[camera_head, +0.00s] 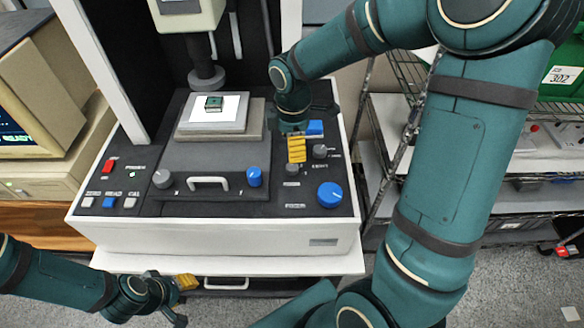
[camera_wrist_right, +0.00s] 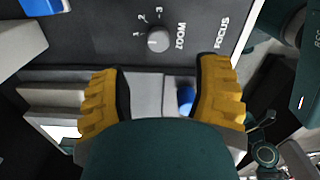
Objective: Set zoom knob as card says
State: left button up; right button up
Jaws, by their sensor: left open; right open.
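The zoom knob (camera_wrist_right: 158,40) is a small grey dial on the dark panel, marked ZOOM with 1, 2 and 3 around it. Its exact pointer setting is too small to read surely. In the head view the zoom knob (camera_head: 292,169) shows just below the yellow fingers, partly covered. My right gripper (camera_head: 297,156) is open over the panel; in the right wrist view its fingers (camera_wrist_right: 160,76) are spread, with the knob beyond the tips and not between them. My left gripper (camera_head: 186,297) is open and low in front of the machine. I see no readable setting card.
The large blue focus knob (camera_head: 330,194) is right of the zoom knob; another grey knob (camera_head: 320,151) is close behind. A blue knob (camera_head: 255,177) and a handle (camera_head: 208,183) are to the left. A white stage plate (camera_head: 215,110) holds a small green part. Wire shelves stand right.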

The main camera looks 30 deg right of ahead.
aim_at(292, 167)
notch_tip(292, 167, down, 9)
jog(key=shift+w+b, duration=0.1)
jog(key=shift+b, duration=0.65)
grip_shut()
